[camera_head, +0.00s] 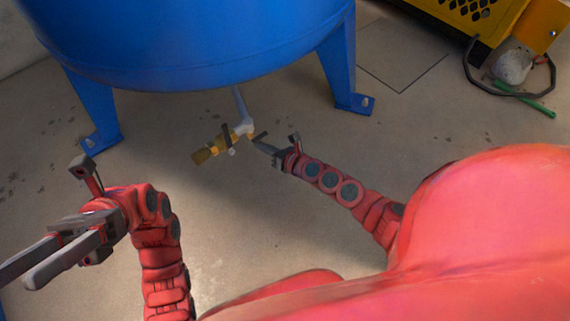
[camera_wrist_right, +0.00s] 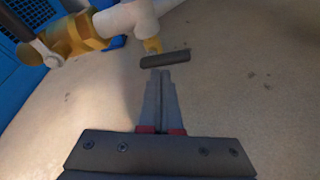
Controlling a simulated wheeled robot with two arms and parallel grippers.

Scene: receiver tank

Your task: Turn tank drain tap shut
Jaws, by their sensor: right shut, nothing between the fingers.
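The drain tap hangs under the blue tank (camera_head: 190,45) on a pale pipe (camera_head: 240,100). Its brass body (camera_head: 205,153) points left, and it also shows at the upper left of the right wrist view (camera_wrist_right: 75,35). A short dark handle bar (camera_wrist_right: 165,59) on a brass stem sits just beyond my right fingertips. My right gripper (camera_head: 257,145) is shut and empty, pointing at the handle; its fingertips (camera_wrist_right: 160,75) look very close to the bar, and I cannot tell whether they touch. My left gripper (camera_head: 40,268) is open and empty at the lower left, away from the tap.
Blue tank legs (camera_head: 93,112) and (camera_head: 343,65) stand left and right of the tap. A yellow machine (camera_head: 480,20), a grey stone-like lump (camera_head: 511,67) and a green rod (camera_head: 525,98) are at the upper right. The floor around the tap is clear.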

